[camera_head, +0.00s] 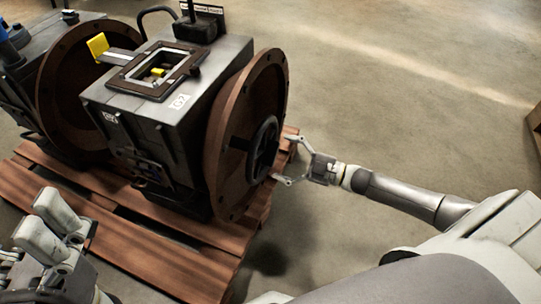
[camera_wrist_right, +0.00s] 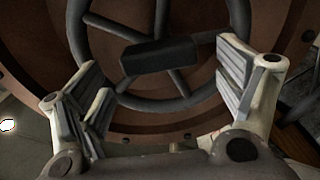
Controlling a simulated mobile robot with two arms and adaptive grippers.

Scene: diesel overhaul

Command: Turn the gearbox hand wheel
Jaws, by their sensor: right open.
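The dark hand wheel (camera_head: 263,150) is on the round brown end flange (camera_head: 226,142) of the grey gearbox (camera_head: 160,95). My right gripper (camera_head: 288,160) is open just right of the wheel, its two fingers pointing at it. In the right wrist view, the wheel (camera_wrist_right: 158,103) shows its ring, spokes and a dark block (camera_wrist_right: 158,56) across its middle. The open right gripper (camera_wrist_right: 158,80) has one finger on either side of the block, with nothing gripped; whether either finger touches the wheel is unclear. My left gripper (camera_head: 52,228) is partly visible at the lower left, its opening unclear.
The gearbox stands on a reddish wooden pallet (camera_head: 150,240). A second machine with a brown flange (camera_head: 75,110) stands behind it at the left. The concrete floor (camera_head: 400,110) on the right is clear. A wooden box edge (camera_head: 535,125) shows at far right.

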